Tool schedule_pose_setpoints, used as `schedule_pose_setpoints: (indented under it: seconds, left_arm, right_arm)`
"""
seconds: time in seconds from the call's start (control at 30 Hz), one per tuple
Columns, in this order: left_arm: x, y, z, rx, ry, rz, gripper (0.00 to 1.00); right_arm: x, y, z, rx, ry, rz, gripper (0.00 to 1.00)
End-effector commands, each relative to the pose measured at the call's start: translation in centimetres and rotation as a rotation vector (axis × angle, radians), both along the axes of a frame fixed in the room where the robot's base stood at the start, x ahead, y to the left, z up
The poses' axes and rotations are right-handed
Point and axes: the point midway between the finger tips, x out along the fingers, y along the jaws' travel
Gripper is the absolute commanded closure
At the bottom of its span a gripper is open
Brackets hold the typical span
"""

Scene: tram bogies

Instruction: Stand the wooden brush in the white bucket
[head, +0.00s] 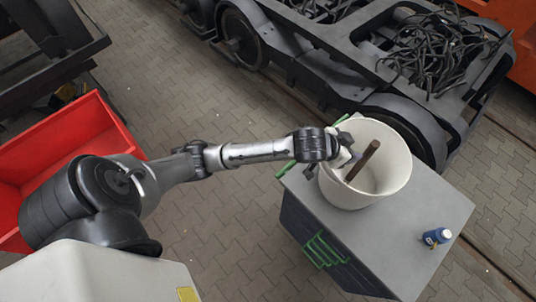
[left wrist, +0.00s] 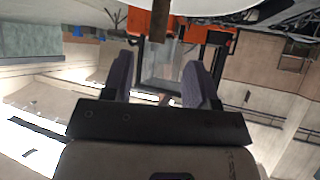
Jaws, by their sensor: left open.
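The white bucket (head: 398,165) stands upright on the grey top of a cabinet. The wooden brush (head: 364,159), seen as a brown handle, leans inside the bucket; its lower end is not clear. My left gripper (head: 345,156) is at the bucket's left rim, close beside the handle. In the left wrist view my left gripper (left wrist: 158,66) is open, with its two fingers apart and nothing between them. The brown brush handle (left wrist: 160,20) shows just past the fingertips, in front of the white bucket (left wrist: 215,5). My right gripper is not in view.
The cabinet (head: 420,215) has green handles, and a small blue bottle (head: 437,237) stands at its right corner. A dark bogie frame (head: 335,60) with black cables is behind. A red bin (head: 65,140) is at the left. Paving between is clear.

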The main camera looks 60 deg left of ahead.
Motion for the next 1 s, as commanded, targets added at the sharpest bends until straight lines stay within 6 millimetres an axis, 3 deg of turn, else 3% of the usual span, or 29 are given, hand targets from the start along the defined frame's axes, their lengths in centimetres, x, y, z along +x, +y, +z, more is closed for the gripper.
schedule_pose_setpoints:
  seconds: [0.13,0.23,0.4,0.6,0.8,1.0]
  left_arm:
    - [-1.4,-0.4,-1.3,0.002,0.028,-0.005,0.47]
    - [-4.5,-1.1,-3.5,0.012,0.084,-0.012,0.47]
    - [-12.5,-1.6,-8.1,0.042,0.233,-0.011,0.47]
    - [-22.0,-0.8,-11.3,0.088,0.416,0.009,0.47]
    - [-28.8,0.4,-12.5,0.127,0.556,0.031,0.47]
    - [-31.7,1.0,-12.6,0.146,0.619,0.041,0.47]
  right_arm:
    - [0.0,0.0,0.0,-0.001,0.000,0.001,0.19]
    - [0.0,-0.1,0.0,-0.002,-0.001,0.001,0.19]
    - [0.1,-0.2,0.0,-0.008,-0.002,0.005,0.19]
    - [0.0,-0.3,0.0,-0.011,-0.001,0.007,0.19]
    - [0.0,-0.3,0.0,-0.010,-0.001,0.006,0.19]
    - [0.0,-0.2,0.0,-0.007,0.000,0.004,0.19]
